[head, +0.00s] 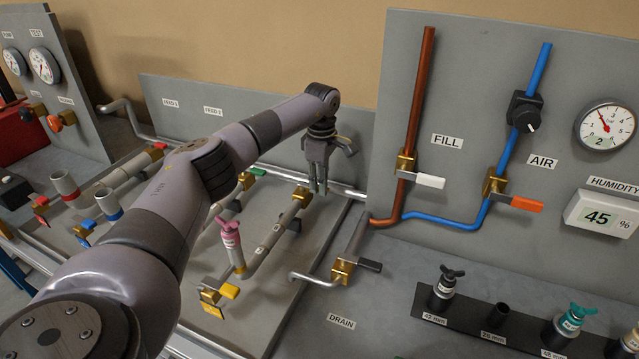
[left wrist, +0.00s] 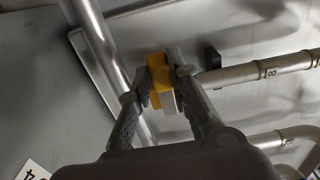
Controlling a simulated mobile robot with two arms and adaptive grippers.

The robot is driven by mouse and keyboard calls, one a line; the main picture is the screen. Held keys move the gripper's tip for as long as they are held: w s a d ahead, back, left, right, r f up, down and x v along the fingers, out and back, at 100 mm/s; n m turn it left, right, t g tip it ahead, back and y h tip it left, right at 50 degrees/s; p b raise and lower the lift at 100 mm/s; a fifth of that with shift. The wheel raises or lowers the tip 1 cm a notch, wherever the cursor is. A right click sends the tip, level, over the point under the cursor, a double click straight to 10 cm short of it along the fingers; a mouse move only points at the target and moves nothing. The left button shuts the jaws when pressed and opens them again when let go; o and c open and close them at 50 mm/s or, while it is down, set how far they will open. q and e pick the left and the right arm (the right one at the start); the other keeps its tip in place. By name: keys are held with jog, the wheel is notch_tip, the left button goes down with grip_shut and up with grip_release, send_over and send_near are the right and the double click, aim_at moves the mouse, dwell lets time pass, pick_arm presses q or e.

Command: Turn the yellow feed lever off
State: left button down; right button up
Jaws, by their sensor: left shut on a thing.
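My left gripper (head: 318,190) reaches down at the back end of a grey feed pipe, beside a brass valve (head: 301,196). In the left wrist view its fingers (left wrist: 161,80) are closed around a yellow lever (left wrist: 157,68). A pale block (left wrist: 168,104) shows just below the yellow between the fingers. In the head view the fingers hide the lever. The lever's exact angle to the pipe cannot be told. My right gripper is not in view.
A green lever (head: 257,171) and a red lever (head: 153,153) sit on neighbouring feed pipes. A lower yellow lever (head: 230,291) is below a pink-topped fitting (head: 231,238). An upright panel (head: 465,55) with white (head: 430,180) and orange (head: 526,204) levers stands right of the gripper.

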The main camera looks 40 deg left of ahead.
pick_arm(q)
jog(key=shift+w+a+r, duration=0.1)
jog(key=shift+w+r, duration=0.05)
dwell(0.4)
jog(key=c, duration=1.6)
grip_release()
jog(key=shift+o, duration=0.6)
notch_tip(320, 180, up, 12)
